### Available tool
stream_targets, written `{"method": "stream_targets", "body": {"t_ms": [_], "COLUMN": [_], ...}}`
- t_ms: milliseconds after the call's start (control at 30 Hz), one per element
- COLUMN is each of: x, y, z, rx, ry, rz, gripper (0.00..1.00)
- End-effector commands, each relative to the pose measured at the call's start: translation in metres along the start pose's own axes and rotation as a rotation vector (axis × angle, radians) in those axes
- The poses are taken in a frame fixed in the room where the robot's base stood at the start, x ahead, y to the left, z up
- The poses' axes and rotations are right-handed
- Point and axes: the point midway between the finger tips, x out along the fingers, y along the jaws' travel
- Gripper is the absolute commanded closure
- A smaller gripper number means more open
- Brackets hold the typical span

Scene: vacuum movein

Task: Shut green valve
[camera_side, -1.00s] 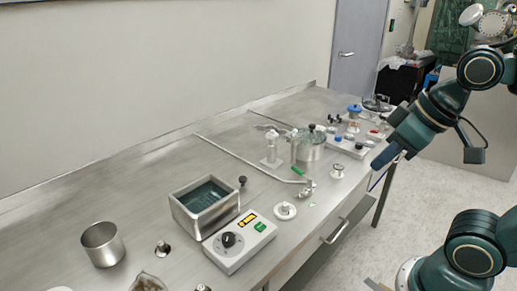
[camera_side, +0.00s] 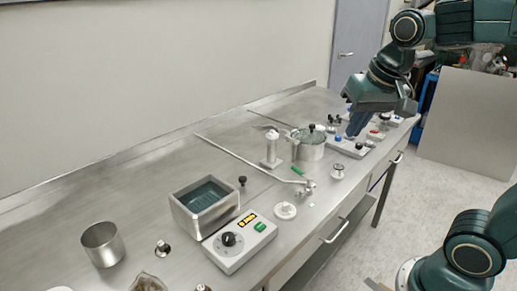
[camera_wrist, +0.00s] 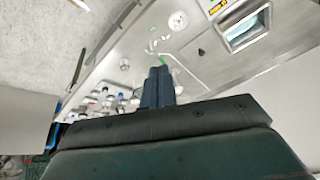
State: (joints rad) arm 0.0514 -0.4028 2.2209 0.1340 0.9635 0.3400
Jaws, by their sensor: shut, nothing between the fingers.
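The green valve handle (camera_side: 298,171) shows in the side view as a small green lever at the end of a thin metal pipe (camera_side: 245,160) lying along the bench. In the wrist view the green lever (camera_wrist: 164,58) is just beyond my fingertips, small and partly hidden. My gripper (camera_side: 352,132) is shut and empty, pointing down over the right part of the bench, to the right of and behind the valve. In the wrist view its dark fingers (camera_wrist: 157,72) are together.
A lidded metal pot (camera_side: 311,147) and a white stand (camera_side: 270,150) are near the valve. A panel with coloured knobs (camera_side: 345,147) lies below my gripper. A square bath (camera_side: 204,204) and a control box (camera_side: 240,243) stand in front.

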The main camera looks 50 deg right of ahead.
Motion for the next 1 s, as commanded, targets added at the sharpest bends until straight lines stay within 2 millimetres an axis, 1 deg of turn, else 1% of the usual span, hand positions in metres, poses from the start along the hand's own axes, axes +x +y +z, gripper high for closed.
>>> {"method": "stream_targets", "body": {"t_ms": [33, 100, 267, 467, 700, 900, 1000], "x": [0.004, 0.009, 0.022, 0.046, 0.082, 0.117, 0.134], "y": [-0.001, -0.002, -0.003, -0.003, 0.000, 0.005, 0.008], "z": [-0.011, -0.025, -0.056, -0.092, -0.131, -0.158, -0.168], "rx": [0.051, 0.126, 0.295, 0.508, 0.763, 0.971, 1.062], "ry": [-0.012, -0.025, -0.049, -0.072, -0.088, -0.091, -0.088], "rz": [0.017, 0.039, 0.092, 0.162, 0.251, 0.329, 0.364], "gripper": [1.00, 1.00, 1.00, 1.00, 1.00, 1.00, 1.00]}}
